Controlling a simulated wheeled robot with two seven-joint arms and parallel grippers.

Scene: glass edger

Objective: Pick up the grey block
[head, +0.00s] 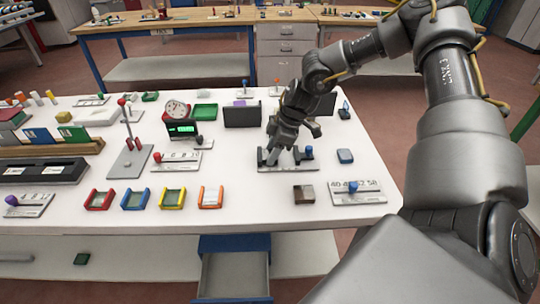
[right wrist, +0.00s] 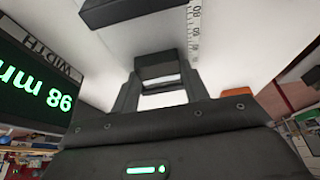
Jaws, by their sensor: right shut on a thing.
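My right gripper (head: 272,156) reaches down to a light grey plate (head: 288,167) near the right part of the white table. In the right wrist view the gripper (right wrist: 158,84) is shut on a dark grey block (right wrist: 155,68) that sits between its fingertips. The gripper and arm mostly hide this block in the head view, and I cannot tell if it still touches the plate. My left gripper is not in view.
A dark panel (head: 242,116) stands behind. A green-lit display (right wrist: 35,90) is close left in the wrist view. Coloured trays (head: 172,198) line the front.

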